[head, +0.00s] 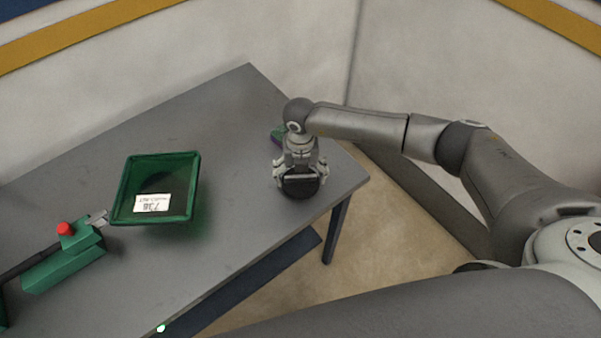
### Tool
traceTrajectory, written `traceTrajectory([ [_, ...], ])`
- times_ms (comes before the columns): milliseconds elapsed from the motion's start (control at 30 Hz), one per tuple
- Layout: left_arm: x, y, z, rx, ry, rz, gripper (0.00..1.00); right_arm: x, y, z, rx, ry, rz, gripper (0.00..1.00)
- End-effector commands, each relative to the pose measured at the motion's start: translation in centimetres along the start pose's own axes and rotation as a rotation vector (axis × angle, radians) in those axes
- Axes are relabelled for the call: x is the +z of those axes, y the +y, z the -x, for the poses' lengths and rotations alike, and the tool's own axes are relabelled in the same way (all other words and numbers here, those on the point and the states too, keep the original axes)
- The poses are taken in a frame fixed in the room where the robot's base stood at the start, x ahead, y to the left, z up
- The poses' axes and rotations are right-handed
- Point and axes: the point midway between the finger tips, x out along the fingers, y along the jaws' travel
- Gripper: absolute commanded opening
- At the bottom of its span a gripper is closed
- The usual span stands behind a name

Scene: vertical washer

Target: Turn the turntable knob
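My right gripper (299,180) points down over the right end of the grey table. Its fingers are spread to either side of a dark round piece (300,188), which looks like the knob. The gripper covers the top of this piece, and I cannot tell whether the fingers touch it. A small green and purple part (278,136) shows just behind the gripper, mostly hidden by my wrist. My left gripper is not in view.
A green square tray (192,190) with a white label (152,204) is on the table (235,110), left of the gripper. Further left is a green fixture (62,268) with a red knob (65,229). The table's far middle is bare. Walls stand behind.

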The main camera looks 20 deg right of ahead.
Motion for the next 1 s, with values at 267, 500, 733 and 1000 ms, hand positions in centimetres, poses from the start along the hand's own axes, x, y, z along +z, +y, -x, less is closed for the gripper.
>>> traceTrajectory([
  [267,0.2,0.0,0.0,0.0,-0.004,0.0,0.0,0.0,0.0,0.0,0.0,0.0,0.0,0.55],
  [500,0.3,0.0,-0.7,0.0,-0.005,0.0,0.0,0.0,0.0,-0.1,0.0,-0.001,0.039,0.55],
  [733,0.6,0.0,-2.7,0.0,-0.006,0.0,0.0,0.1,0.0,-0.4,0.0,-0.002,0.168,0.55],
  [1000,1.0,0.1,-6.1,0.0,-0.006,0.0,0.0,0.2,0.0,-0.6,0.0,-0.005,0.413,0.55],
])
